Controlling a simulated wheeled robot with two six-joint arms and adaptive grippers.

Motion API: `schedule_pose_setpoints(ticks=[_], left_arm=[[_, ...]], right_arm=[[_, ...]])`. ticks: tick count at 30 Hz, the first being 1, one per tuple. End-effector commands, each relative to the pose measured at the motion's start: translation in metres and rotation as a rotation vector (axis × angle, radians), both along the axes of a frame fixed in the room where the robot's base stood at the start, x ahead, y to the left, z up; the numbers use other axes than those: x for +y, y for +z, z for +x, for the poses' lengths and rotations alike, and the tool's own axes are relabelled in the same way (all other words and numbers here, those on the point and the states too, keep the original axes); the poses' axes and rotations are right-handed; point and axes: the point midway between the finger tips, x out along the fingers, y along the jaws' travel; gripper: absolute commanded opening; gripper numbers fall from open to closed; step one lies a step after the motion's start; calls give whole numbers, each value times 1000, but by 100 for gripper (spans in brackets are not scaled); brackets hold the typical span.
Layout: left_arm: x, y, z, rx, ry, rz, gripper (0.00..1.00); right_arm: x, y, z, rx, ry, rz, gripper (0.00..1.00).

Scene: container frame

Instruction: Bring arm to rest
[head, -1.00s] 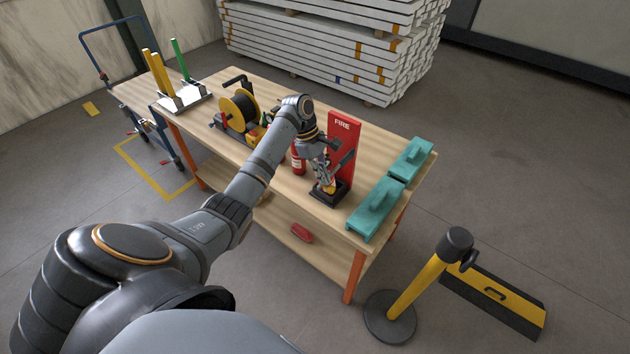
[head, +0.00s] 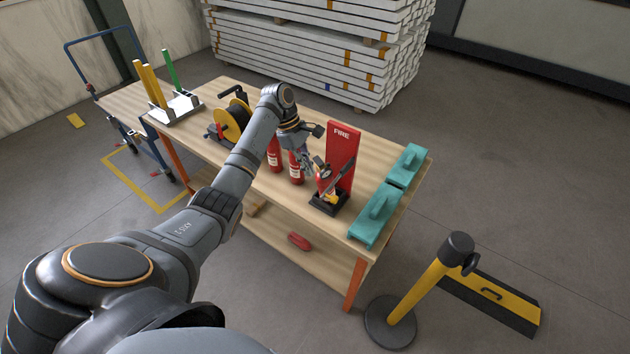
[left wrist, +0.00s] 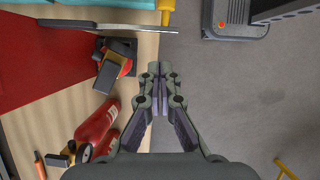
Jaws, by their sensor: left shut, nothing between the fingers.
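My left arm reaches in from the left in the head view, over the wooden workbench (head: 310,221). My left gripper (head: 313,177) is near the bench's front edge, beside the red fire extinguishers (head: 296,169) and just left of the red FIRE stand (head: 343,155). In the left wrist view the gripper (left wrist: 160,72) has its fingertips together with nothing between them, over the bench edge and the grey floor. The extinguishers (left wrist: 97,124) lie to its left there. My right gripper is in neither view.
Two teal cases (head: 378,215) lie at the bench's right end. A yellow-black hose reel (head: 232,118) and a rack with upright bars (head: 178,106) stand further left. A yellow post (head: 420,285) stands on the floor at the right front.

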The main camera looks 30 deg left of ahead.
Motion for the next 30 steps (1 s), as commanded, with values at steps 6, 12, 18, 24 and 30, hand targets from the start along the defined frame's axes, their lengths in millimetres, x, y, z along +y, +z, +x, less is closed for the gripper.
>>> schedule_pose_setpoints(ticks=[6, 12, 18, 24, 30], left_arm=[[14, 38, 2, -2, 0, -2, 0], [17, 44, 2, -1, -2, -2, 0], [17, 44, 2, -2, -1, -2, 0], [14, -3, 2, -17, -29, 11, 0], [11, -171, -21, -94, -185, 114, 0]], right_arm=[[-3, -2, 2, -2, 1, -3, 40], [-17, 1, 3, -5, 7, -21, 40], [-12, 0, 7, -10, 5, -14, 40], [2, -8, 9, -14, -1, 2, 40], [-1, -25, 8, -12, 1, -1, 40]])
